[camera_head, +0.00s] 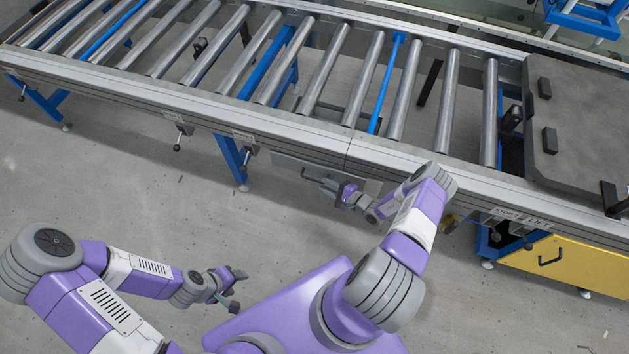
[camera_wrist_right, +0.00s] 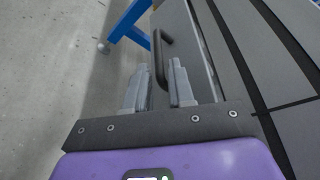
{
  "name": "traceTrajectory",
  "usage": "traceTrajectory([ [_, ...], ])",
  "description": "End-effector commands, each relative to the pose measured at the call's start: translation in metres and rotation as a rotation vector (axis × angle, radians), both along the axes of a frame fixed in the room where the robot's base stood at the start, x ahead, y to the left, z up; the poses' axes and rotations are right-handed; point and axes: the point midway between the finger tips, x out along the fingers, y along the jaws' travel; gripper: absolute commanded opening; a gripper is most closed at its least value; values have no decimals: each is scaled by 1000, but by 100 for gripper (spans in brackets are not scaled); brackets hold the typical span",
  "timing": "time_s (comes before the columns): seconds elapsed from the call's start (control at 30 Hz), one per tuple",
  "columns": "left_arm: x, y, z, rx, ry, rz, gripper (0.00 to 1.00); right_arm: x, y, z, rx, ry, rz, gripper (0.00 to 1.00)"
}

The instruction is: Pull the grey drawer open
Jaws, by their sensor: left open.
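The grey drawer (camera_head: 288,165) is under the near rail of the roller conveyor, left of my right forearm. Its face (camera_wrist_right: 178,22) fills the upper middle of the right wrist view, with a dark bar handle (camera_wrist_right: 158,55) on it. My right gripper (camera_head: 336,187) is at the drawer front. In the right wrist view its two fingers (camera_wrist_right: 159,75) stand apart, with the near end of the handle between them. I cannot tell whether either finger touches the handle. My left gripper (camera_head: 237,290) is open and empty, low over the floor at the left.
The roller conveyor (camera_head: 255,118) runs across the back, its blue legs (camera_head: 231,158) reaching the floor. A yellow drawer (camera_head: 575,266) with a dark handle is at the right, below a grey platform (camera_head: 590,120). The floor at the left is clear.

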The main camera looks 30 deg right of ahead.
Motion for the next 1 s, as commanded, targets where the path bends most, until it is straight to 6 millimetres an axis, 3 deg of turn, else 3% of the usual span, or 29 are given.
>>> traceTrajectory([
  [0.33,0,0,-20,0,0,0,57,47,21,-13,2,1,5,23],
  [0.73,0,0,-22,0,0,0,57,55,25,-13,3,4,6,23],
  [0.9,0,0,-22,0,0,0,57,55,25,-13,3,4,7,0],
  [1.0,0,0,-22,0,0,0,57,55,25,-13,2,4,7,0],
])
